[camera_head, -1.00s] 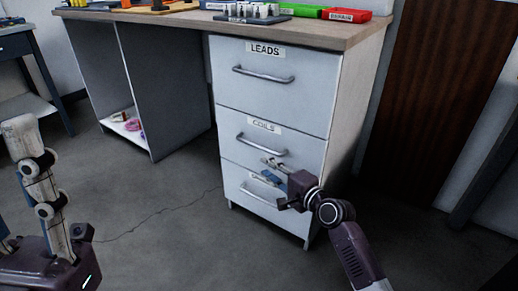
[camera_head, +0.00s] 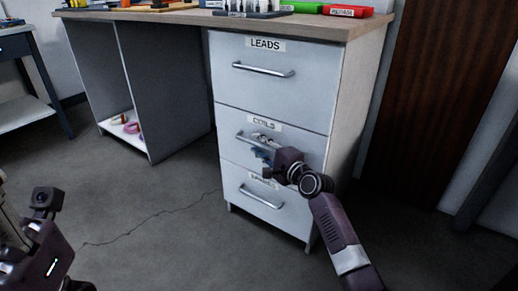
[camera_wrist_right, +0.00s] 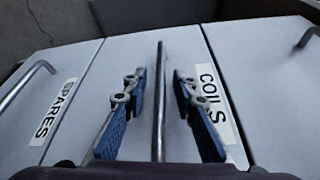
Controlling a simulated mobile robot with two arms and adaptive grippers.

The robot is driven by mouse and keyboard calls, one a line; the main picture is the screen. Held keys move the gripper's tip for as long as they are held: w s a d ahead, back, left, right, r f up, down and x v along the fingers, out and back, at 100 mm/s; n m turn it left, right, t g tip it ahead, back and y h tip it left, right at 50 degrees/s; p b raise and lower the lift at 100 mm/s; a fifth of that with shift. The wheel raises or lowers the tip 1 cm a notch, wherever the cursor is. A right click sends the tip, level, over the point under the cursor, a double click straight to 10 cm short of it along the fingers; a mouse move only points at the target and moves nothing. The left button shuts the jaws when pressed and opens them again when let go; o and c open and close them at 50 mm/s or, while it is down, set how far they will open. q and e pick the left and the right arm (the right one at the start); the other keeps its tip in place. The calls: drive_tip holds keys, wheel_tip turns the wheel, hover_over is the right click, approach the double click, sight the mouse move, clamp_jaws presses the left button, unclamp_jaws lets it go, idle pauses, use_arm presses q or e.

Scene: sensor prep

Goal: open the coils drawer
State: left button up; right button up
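The coils drawer (camera_head: 300,145) is the middle one of a white three-drawer unit, under a COILS label (camera_head: 264,124). Its front looks flush with the others, so it is shut. Its bar handle shows in the right wrist view (camera_wrist_right: 160,85), between the two blue-padded fingers. My right gripper (camera_head: 262,146) is in front of this handle and hides part of it. In the wrist view my right gripper (camera_wrist_right: 158,100) is open, one finger on each side of the bar with gaps. My left gripper's fingers are not in view.
The leads drawer (camera_head: 270,85) above and the spares drawer (camera_head: 265,205) below are shut. The spares handle (camera_wrist_right: 28,84) is left in the wrist view. The worktop (camera_head: 200,18) overhangs above. The floor (camera_head: 150,220) in front is clear.

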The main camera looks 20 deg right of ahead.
drive_tip(key=shift+c, duration=0.7)
clamp_jaws()
drive_tip(key=shift+a, duration=0.1)
